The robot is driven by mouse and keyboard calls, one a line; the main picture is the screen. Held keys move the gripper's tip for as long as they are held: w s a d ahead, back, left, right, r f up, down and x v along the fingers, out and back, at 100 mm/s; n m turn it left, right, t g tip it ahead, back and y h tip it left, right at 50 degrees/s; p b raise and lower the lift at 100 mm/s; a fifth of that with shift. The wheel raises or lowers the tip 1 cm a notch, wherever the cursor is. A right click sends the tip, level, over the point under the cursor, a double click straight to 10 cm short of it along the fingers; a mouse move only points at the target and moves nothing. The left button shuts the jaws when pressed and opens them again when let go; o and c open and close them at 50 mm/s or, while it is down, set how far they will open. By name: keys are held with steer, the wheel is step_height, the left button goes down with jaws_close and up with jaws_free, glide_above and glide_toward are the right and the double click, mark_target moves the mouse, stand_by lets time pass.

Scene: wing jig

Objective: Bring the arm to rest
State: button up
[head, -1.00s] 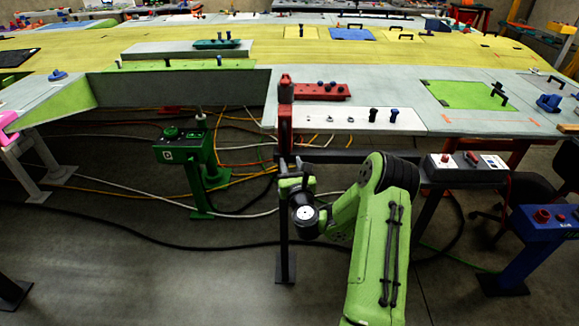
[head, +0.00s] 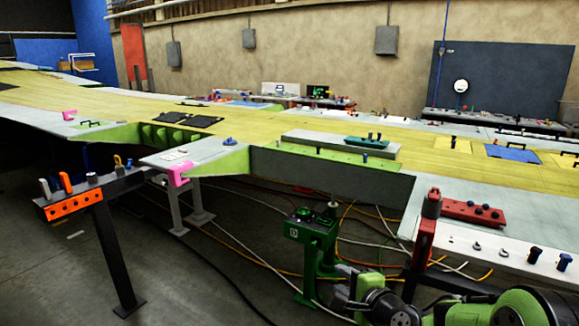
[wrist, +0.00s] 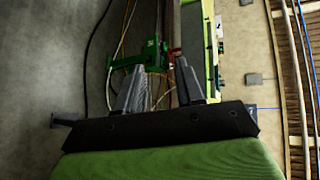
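My green arm (head: 520,308) shows at the lower right of the head view, partly cut off by the bottom edge. Its dark wrist lies left of the elbow. In the wrist view, my gripper (wrist: 159,84) has its two grey fingers apart with a gap between them. No held object shows between the fingers. The green pedestal with a control box (wrist: 140,62) shows beyond them. In the head view this green pedestal (head: 312,228) stands to the left of my wrist. The gripper's fingers are small and unclear in the head view.
The long yellow and grey wing panel (head: 235,118) crosses the view. A red post (head: 425,232) and a white strip with knobs (head: 505,250) are close to my arm. Cables lie on the floor. A black stand with an orange bracket (head: 75,204) is at left. Open floor lies at lower left.

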steer(key=s+d+r+n+g+h, duration=0.1)
steer(key=s+n+g+h, duration=0.1)
steer(key=s+n, duration=0.6)
steer(key=s+d+r+n+g+h, duration=0.1)
steer(key=s+n+g+h, duration=0.2)
steer(key=s, duration=2)
steer(key=n+g, duration=0.2)
steer(key=n, duration=0.3)
steer(key=shift+s+d+r+g, duration=0.2)
steer(key=shift+r+g, duration=0.1)
steer(key=shift+r, duration=0.1)
